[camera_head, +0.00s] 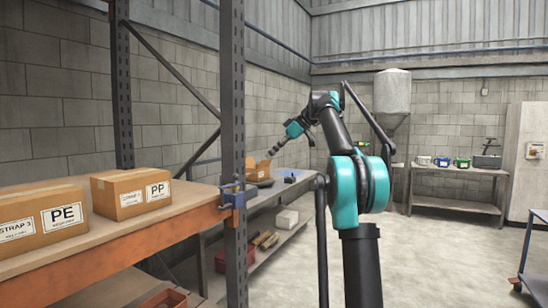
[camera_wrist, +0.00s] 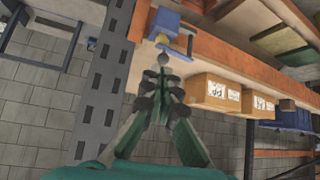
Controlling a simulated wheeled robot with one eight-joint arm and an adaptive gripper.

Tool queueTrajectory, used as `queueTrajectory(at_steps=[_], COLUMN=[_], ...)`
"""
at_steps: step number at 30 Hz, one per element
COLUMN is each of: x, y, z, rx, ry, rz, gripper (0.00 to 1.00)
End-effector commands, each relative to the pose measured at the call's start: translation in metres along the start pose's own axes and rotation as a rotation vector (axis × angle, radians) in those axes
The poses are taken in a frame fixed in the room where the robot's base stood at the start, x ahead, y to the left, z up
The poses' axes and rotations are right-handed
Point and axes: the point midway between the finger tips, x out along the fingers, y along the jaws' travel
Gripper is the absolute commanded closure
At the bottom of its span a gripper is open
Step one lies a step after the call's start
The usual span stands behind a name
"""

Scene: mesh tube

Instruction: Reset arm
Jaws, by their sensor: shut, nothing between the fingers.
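My arm (camera_head: 360,190) rises in the middle of the head view, teal and black, and bends to the left at its top. My gripper (camera_head: 272,153) is at the end of the forearm, pointing down and left, in the air above the workbench (camera_head: 262,197). In the wrist view my gripper (camera_wrist: 163,75) has its fingers together and holds nothing. A rack post (camera_wrist: 98,95) shows to its left, and a blue clamp (camera_wrist: 172,28) on an orange shelf beam shows beyond its tips.
An orange-edged shelf (camera_head: 110,250) at left carries a PE box (camera_head: 45,217) and a PP box (camera_head: 132,192). A rack post (camera_head: 233,130) stands left of my arm. An open carton (camera_head: 258,171) sits near the workbench.

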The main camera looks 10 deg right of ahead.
Motion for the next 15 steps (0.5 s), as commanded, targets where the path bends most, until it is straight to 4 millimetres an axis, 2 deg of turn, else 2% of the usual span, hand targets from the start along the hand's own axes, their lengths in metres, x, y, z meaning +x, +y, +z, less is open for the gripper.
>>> queueTrajectory(at_steps=[10, 13, 15], x=[0.004, 0.016, 0.03], y=[-0.003, -0.009, -0.018], z=[0.006, 0.024, 0.045], rx=[0.018, 0.075, 0.138], ry=[-0.012, -0.047, -0.084], rz=[0.004, 0.016, 0.034], gripper=[1.0, 1.0, 1.0])
